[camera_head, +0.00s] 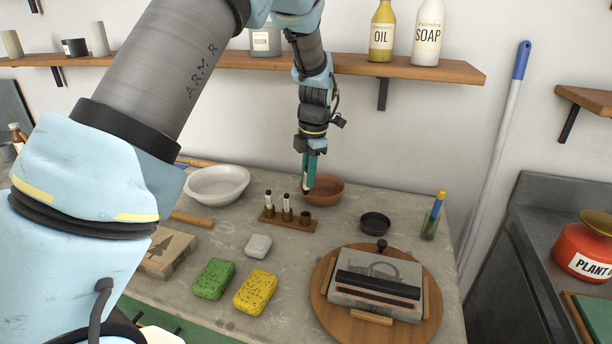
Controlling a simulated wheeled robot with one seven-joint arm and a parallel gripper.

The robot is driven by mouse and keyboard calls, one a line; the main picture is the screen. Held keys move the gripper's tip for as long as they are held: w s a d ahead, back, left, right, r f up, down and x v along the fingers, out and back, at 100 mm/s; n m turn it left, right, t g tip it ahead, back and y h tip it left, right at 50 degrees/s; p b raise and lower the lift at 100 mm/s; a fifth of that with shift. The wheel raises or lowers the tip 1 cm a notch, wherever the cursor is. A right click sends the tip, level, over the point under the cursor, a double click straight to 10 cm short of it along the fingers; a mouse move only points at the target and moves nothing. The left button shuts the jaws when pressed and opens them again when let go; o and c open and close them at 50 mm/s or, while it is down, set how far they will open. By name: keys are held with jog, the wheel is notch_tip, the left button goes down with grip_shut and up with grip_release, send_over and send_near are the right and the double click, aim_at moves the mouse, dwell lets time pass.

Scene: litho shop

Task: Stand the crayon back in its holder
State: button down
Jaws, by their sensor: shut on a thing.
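The crayon holder (297,227) is a small brown wooden strip with a row of short brown cups, on the worktop near the middle of the view. Two dark crayons with white bands, one at the left (268,197) and one in the middle (286,200), stand upright in its cups. The right cup (305,217) shows no crayon. My gripper (309,176) points down above and slightly right of that cup. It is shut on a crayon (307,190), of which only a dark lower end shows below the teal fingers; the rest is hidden.
A brown bowl (328,190) stands close behind my gripper, a white bowl (217,184) to the left. A black dish (375,223) and a glass with a brush (430,228) stand right. Sponges (256,291) and a round board with a stone (328,312) lie in front.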

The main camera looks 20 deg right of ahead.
jog(key=shift+f+b, duration=2.55)
jog(key=shift+f, duration=1.75)
jog(key=c, duration=0.8)
grip_release()
jog(key=r+b, duration=0.1)
jog(key=r, duration=0.2)
jog(key=s+r, duration=0.1)
jog(key=r, duration=0.3)
jog(key=r+b, duration=0.1)
jog(key=r, duration=0.2)
jog(key=shift+s+d+r+b, duration=0.15)
jog(key=shift+r+b, duration=0.15)
jog(key=shift+r, duration=0.1)
